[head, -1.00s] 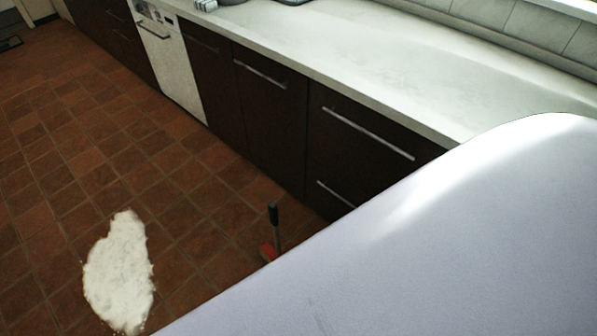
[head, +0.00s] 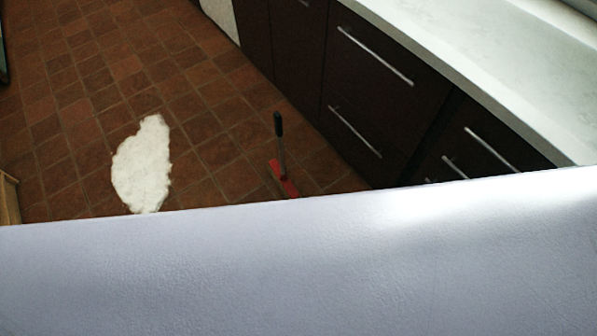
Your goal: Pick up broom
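The broom (head: 282,155) stands on the tiled floor near the dark cabinets. It has a short upright handle with a black grip (head: 278,124) and a red head (head: 281,176) at the floor. The lower edge of the red head is partly hidden by a large pale surface in the foreground. Neither of my grippers is in view, and nothing touches the broom.
A white spill (head: 142,166) lies on the brown tiles (head: 218,152) left of the broom. Dark cabinets (head: 385,75) with a pale counter (head: 480,65) run along the right. A pale surface (head: 300,270) fills the lower picture. A wooden edge (head: 8,198) shows at far left.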

